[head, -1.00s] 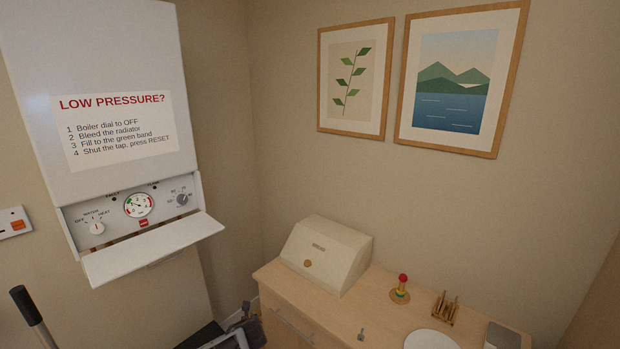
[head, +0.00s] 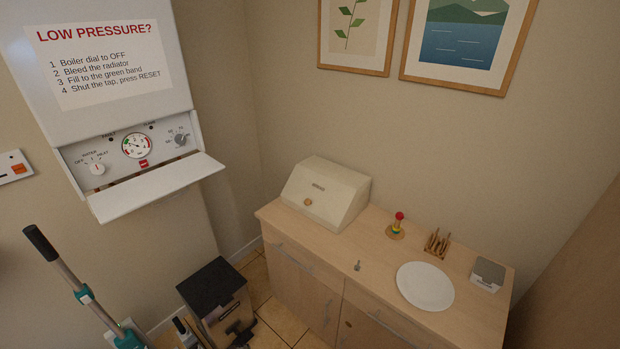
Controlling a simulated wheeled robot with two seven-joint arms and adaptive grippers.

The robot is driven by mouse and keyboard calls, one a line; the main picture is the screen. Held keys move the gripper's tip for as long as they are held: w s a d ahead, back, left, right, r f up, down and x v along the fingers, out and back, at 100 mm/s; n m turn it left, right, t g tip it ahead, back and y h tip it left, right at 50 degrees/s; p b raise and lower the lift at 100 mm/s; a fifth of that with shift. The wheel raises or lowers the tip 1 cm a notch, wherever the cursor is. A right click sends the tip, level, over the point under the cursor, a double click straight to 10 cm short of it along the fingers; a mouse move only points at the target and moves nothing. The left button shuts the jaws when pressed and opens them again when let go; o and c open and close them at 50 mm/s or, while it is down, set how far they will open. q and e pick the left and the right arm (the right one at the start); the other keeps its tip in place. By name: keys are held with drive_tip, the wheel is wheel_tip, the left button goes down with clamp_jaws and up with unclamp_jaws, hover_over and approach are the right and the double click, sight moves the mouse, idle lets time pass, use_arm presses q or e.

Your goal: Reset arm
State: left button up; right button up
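Neither of my grippers shows in the head view, and I cannot make out either arm. A white boiler (head: 110,60) hangs on the left wall with its front flap (head: 160,187) folded down. Its panel shows a round pressure gauge (head: 136,146), a left dial (head: 97,169), a right dial (head: 181,139) and a small red button (head: 143,164). A notice (head: 97,62) on the boiler is headed "LOW PRESSURE?".
A wooden cabinet (head: 300,285) carries a cream bread bin (head: 326,194), a ring stacker (head: 396,229), a wooden rack (head: 437,244), a white plate (head: 425,286) and a grey-topped box (head: 487,273). A black-lidded bin (head: 212,287) and a long-handled cleaner (head: 80,290) stand at lower left.

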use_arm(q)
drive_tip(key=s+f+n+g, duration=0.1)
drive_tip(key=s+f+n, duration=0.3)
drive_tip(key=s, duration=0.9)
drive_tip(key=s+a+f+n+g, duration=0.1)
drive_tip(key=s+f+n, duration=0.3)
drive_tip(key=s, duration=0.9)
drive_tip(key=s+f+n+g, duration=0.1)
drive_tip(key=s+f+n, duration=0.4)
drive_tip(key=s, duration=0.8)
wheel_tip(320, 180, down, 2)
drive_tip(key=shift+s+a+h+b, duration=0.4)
